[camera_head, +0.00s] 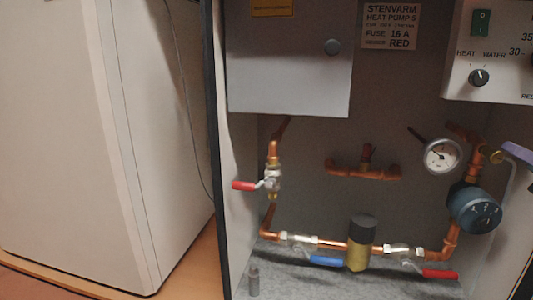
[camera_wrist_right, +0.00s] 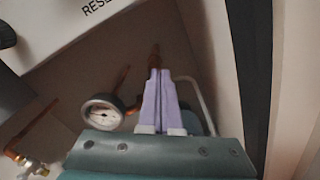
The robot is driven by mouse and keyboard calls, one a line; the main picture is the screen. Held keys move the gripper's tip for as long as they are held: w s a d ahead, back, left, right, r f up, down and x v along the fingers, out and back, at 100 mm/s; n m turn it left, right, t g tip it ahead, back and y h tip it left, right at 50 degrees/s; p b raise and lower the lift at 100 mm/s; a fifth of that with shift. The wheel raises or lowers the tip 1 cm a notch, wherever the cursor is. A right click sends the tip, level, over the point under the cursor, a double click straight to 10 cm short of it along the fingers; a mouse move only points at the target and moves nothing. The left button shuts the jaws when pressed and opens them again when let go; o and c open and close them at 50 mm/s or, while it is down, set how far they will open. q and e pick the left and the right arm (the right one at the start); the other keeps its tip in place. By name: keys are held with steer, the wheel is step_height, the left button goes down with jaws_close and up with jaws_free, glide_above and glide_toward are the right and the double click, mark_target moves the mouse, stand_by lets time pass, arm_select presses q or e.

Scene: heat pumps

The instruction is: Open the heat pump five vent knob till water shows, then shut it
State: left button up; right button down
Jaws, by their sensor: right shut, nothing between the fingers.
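The heat pump cabinet stands open, with a label (camera_head: 390,26) reading STENVARM HEAT PUMP and a last digit that is hard to read. My right gripper (camera_head: 506,148) shows as a purple finger at the right edge. In the right wrist view its purple fingers (camera_wrist_right: 160,74) are together and empty. No water shows. My left gripper is out of view.
A pressure gauge (camera_head: 441,156) and a dark blue round pump (camera_head: 475,208) are close left of the gripper. The control panel (camera_head: 490,82) overhangs above. Red (camera_head: 243,186) and blue (camera_head: 328,261) valve levers sit further left and lower. The cabinet side wall bounds the right.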

steer(key=p+v, duration=0.2)
steer(key=v, duration=0.4)
steer(key=shift+d+r, duration=0.1)
